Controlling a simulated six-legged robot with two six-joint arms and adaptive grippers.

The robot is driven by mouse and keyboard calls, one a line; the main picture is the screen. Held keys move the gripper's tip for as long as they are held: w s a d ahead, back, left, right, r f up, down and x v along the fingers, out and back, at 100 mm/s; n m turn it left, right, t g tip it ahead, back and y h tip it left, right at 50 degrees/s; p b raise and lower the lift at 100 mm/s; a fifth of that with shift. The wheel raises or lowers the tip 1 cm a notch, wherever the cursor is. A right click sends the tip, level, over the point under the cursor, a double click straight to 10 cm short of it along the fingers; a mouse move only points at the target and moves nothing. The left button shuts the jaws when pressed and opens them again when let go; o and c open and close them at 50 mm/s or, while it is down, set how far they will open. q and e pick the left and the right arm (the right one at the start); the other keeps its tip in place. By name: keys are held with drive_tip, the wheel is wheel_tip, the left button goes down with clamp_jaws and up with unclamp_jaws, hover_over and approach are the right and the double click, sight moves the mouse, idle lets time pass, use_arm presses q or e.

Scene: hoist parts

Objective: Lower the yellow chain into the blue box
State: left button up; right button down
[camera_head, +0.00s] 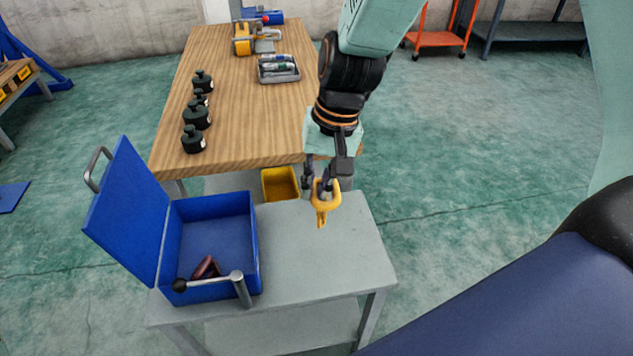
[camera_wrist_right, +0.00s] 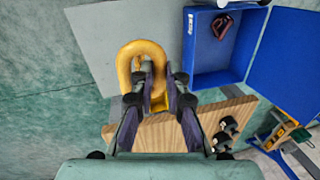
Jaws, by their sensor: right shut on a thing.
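The yellow chain (camera_head: 324,210) shows as a thick yellow link with a short piece hanging below it. My right gripper (camera_head: 318,184) is shut on it and holds it over the grey table, right of the blue box. In the right wrist view the yellow chain (camera_wrist_right: 130,62) curves around the fingertips of my right gripper (camera_wrist_right: 156,80). The blue box (camera_head: 257,232) stands on the grey table with its lid (camera_head: 125,215) open to the left. It also shows in the right wrist view (camera_wrist_right: 203,78). My left gripper is not in view.
A dark red part (camera_head: 206,267) lies in the box. A grey bar with a black ball (camera_head: 210,284) crosses its front edge. The grey table (camera_head: 320,265) is bare right of the box. A yellow bin (camera_head: 281,184) and a wooden table (camera_head: 245,130) with several dark weights stand behind.

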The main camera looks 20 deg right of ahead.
drive_tip(key=shift+w, duration=0.1)
drive_tip(key=shift+w+a, duration=0.4)
drive_tip(key=shift+a, duration=0.05)
drive_tip(key=w+a+p, duration=0.3)
drive_tip(key=w+a, duration=1.1)
drive_tip(key=a, duration=0.2)
drive_tip(key=shift+a+f, duration=0.4)
drive_tip(key=shift+f, duration=0.05)
idle(0.5)
idle(0.5)
